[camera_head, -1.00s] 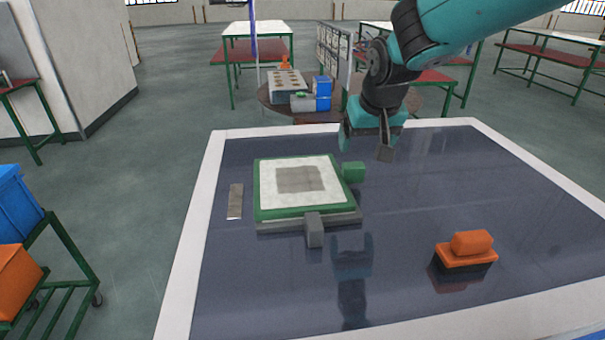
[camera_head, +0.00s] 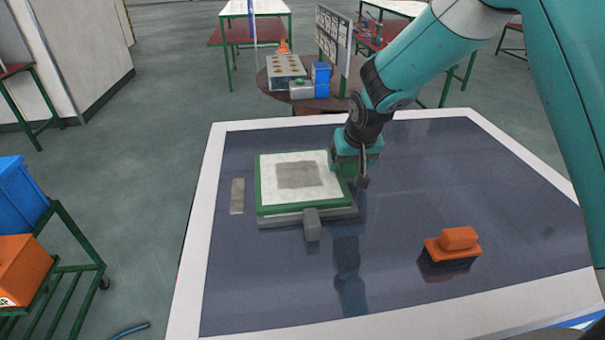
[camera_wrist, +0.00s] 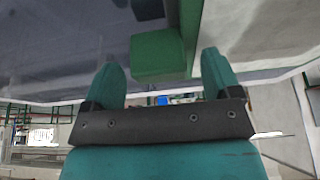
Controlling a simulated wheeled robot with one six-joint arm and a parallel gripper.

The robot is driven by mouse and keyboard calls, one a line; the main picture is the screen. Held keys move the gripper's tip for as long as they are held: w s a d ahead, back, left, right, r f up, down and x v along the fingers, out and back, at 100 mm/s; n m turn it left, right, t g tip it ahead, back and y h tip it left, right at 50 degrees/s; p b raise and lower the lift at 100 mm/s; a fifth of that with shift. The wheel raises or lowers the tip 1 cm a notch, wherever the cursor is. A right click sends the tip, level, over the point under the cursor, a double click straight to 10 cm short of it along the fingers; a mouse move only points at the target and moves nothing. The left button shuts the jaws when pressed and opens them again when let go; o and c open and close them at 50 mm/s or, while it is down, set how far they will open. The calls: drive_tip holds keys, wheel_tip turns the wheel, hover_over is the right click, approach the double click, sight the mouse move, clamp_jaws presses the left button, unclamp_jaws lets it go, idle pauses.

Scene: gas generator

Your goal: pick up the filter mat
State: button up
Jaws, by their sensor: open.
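The filter mat (camera_head: 275,193) is a white square pad with a grey centre and a green frame, lying on a grey base on the dark tabletop. Its green block handle on the right side is hidden behind my gripper (camera_head: 346,176) in the head view. In the wrist view, the green handle (camera_wrist: 158,55) lies ahead of and between the two teal fingertips of my gripper (camera_wrist: 162,70). The fingers are spread, with gaps on both sides of the handle. The mat's white surface (camera_wrist: 255,35) fills the upper right there.
A grey block (camera_head: 312,224) sits at the base's front edge. A flat metal plate (camera_head: 237,196) lies left of the mat. An orange-handled part (camera_head: 453,243) stands at the table's right front. The tabletop (camera_head: 400,290) is otherwise mostly bare.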

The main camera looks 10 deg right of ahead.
drive_tip(key=c, duration=1.2)
drive_tip(key=shift+o, duration=0.2)
drive_tip(key=shift+r, duration=0.1)
